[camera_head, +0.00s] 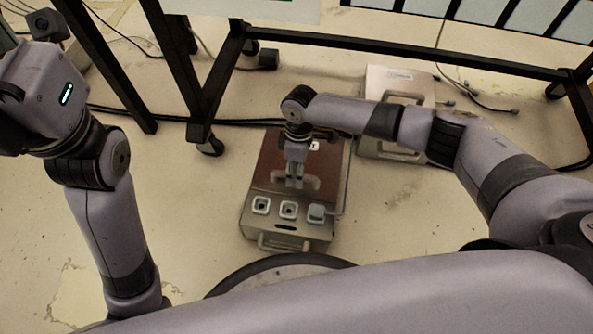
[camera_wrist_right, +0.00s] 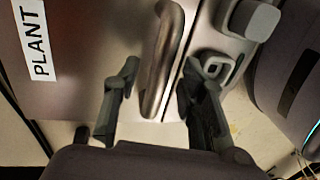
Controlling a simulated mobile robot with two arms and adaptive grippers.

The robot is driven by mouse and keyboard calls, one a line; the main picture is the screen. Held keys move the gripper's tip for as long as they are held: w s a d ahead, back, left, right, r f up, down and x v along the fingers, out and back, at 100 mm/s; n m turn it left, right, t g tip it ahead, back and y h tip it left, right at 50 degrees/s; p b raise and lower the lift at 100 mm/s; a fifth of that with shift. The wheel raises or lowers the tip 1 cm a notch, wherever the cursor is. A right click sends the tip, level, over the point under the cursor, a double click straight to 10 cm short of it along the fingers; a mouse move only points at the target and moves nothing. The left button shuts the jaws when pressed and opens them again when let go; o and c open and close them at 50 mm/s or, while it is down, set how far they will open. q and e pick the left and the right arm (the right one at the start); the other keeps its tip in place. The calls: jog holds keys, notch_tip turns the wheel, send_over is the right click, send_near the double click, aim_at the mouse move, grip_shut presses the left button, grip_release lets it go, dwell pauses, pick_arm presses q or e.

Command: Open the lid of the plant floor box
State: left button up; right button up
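The plant floor box (camera_head: 262,222) lies on the floor in the middle of the head view. Its dark reddish lid (camera_head: 270,160) lies flat and looks shut. A white label reading PLANT (camera_wrist_right: 35,42) is on the lid in the right wrist view. A metal bar handle (camera_wrist_right: 163,50) stands at the lid's front edge. My right gripper (camera_head: 294,182) is over this handle. In the right wrist view its fingers (camera_wrist_right: 160,68) are apart, one on each side of the handle; the right finger is closer to it. My left arm shows at the left, but its gripper is out of frame.
Square sockets (camera_head: 288,210) and a grey plug sit on the box's front panel. A second pale case (camera_head: 400,84) lies behind it to the right. A black wheeled frame (camera_head: 222,85) stands at the back, with cables on the floor. Floor left of the box is clear.

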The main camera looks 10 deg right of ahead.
jog(key=shift+c, duration=0.4)
grip_shut()
dwell(0.4)
